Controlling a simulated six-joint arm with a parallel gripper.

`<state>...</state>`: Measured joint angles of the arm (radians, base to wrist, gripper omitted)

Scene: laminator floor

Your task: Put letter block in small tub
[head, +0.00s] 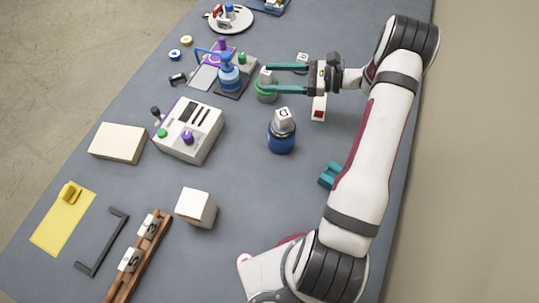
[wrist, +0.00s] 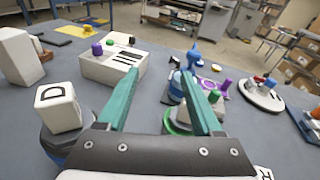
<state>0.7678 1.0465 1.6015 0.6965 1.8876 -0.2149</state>
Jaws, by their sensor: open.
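My gripper (head: 266,79) is open, its two teal fingers reaching left over a green-rimmed round tub (head: 266,96). The tub also shows between the fingers in the wrist view (wrist: 172,124); a pale shape at its top is partly hidden, and I cannot tell what it is. A white letter block marked D (head: 283,117) sits tilted at the top of a blue tub (head: 281,142); in the wrist view this block (wrist: 58,108) is left of the fingers. Another white letter block (head: 302,57) lies beside the upper finger. I cannot tell which tub counts as small.
A blue pump bottle (head: 228,75) stands just left of the fingertips. A red and white item (head: 318,108) lies below the gripper.

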